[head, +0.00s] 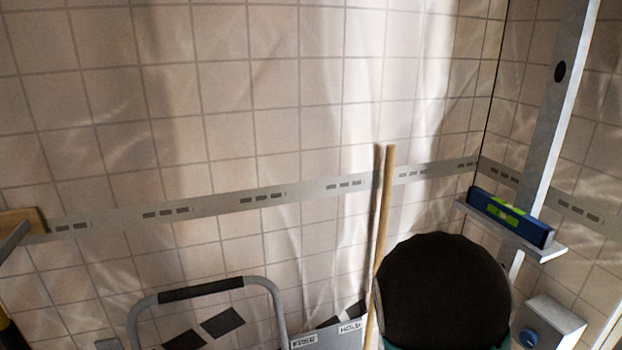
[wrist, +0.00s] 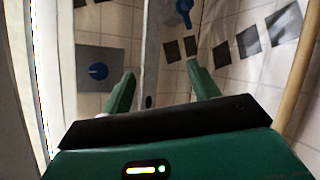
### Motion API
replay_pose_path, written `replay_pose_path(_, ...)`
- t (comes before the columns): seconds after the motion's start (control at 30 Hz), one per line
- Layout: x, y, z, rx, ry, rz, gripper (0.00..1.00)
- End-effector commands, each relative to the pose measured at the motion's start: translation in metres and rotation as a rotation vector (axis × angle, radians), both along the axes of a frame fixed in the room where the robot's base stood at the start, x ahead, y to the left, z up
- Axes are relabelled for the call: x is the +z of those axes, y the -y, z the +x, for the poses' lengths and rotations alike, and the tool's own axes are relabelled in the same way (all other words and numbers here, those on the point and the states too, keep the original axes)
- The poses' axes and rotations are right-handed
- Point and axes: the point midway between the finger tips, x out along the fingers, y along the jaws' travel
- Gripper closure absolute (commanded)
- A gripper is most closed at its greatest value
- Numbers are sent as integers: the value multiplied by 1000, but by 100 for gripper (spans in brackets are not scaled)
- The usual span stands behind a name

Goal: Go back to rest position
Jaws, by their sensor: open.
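My gripper (wrist: 156,82) shows in the wrist view as two green fingers spread apart on a black and green body. Nothing is between the fingers except the background of a pale upright strip and tiled wall. In the head view a dark rounded part with a green edge, likely my own arm, stands at the lower right and hides what is behind it. The gripper fingers cannot be made out in the head view.
A blue level (head: 510,217) sits on a small ledge (head: 545,253) of a tall grey rail at right. A grey box with a blue knob (head: 528,338) is below. A wooden pole (head: 383,230) leans upright. A grey tubular handle (head: 205,290) and a FREE/HOLD panel (head: 325,338) stand low.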

Motion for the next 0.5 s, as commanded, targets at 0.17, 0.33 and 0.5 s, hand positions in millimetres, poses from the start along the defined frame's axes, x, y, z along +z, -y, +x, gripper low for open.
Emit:
replay_pose_path(0.17, 31, -57, 26, 189, 52, 285, 40)
replay_pose_path(0.33, 73, -112, 27, 376, 43, 485, 40)
replay_pose_path(0.5, 117, -157, 3, 548, -19, 608, 40)
